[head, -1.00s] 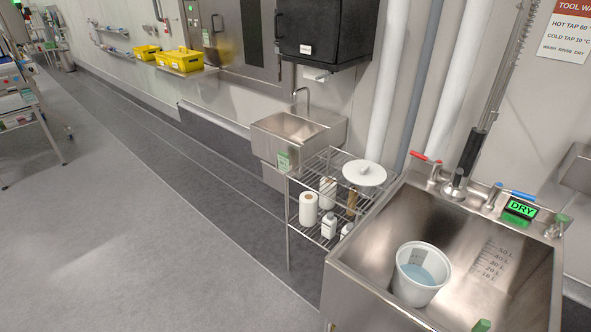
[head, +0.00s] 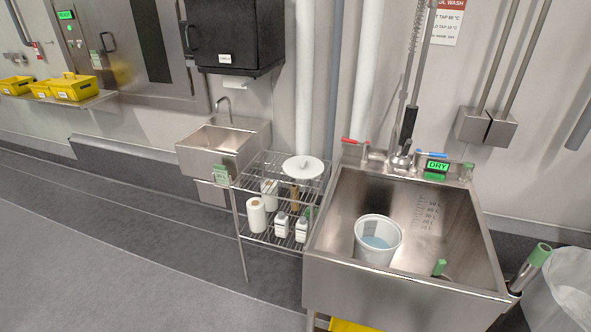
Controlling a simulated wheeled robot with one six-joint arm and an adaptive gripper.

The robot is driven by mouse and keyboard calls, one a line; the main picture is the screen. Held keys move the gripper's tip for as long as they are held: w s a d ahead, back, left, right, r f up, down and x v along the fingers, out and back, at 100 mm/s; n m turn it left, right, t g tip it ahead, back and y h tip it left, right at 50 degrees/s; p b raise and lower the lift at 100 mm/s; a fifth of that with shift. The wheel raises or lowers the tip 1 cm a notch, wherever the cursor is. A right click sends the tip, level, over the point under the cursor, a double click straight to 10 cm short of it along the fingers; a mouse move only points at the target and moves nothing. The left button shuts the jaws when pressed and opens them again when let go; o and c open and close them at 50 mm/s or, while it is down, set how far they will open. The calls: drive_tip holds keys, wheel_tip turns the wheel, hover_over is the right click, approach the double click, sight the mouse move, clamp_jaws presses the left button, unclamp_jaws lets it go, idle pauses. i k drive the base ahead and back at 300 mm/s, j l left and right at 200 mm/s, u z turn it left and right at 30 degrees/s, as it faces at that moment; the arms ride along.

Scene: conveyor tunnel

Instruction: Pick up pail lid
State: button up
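The pail lid (head: 291,168) is a round white disc with a small raised knob. It lies on the top shelf of a wire rack (head: 262,164), close to the left wall of a large steel sink. A white pail (head: 366,245) with bluish liquid stands upright and uncovered in the sink basin. My gripper is not in the head view.
The large sink (head: 330,284) has red and blue taps, a green DRY sign (head: 437,166) and a hose. Paper rolls (head: 257,218) and white bottles (head: 281,225) stand on the rack's lower shelf. A small basin (head: 215,140) stands behind left. Grey floor (head: 120,270) is clear at left.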

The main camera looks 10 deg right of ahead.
sight(304, 167)
drive_tip(key=i+j+u, duration=0.2)
drive_tip(key=i+u, duration=0.25)
drive_tip(key=i+j+u, duration=0.25)
drive_tip(key=i+u, duration=0.2)
drive_tip(key=i+j+u, duration=0.15)
drive_tip(key=i+u, duration=0.75)
drive_tip(key=i+z, duration=0.15)
drive_tip(key=i, duration=0.3)
drive_tip(key=i+j+z, duration=0.15)
drive_tip(key=i, duration=0.25)
drive_tip(key=i+z, duration=0.2)
drive_tip(key=z, duration=0.25)
drive_tip(key=i+j+z, duration=0.1)
drive_tip(key=z, duration=0.35)
drive_tip(key=i+j+z, duration=0.2)
drive_tip(key=z, duration=0.2)
drive_tip(key=i+j+z, duration=0.2)
drive_tip(key=z, duration=0.25)
drive_tip(key=i+j+z, duration=0.15)
drive_tip(key=z, duration=0.3)
drive_tip(key=i+j+z, duration=0.2)
drive_tip(key=z, duration=0.2)
drive_tip(key=i+j+z, duration=0.15)
drive_tip(key=j+z, duration=0.15)
drive_tip(key=z, duration=0.15)
drive_tip(key=j+z, duration=0.3)
drive_tip(key=z, duration=0.15)
drive_tip(key=i+j, duration=0.5)
drive_tip(key=j+z, duration=0.05)
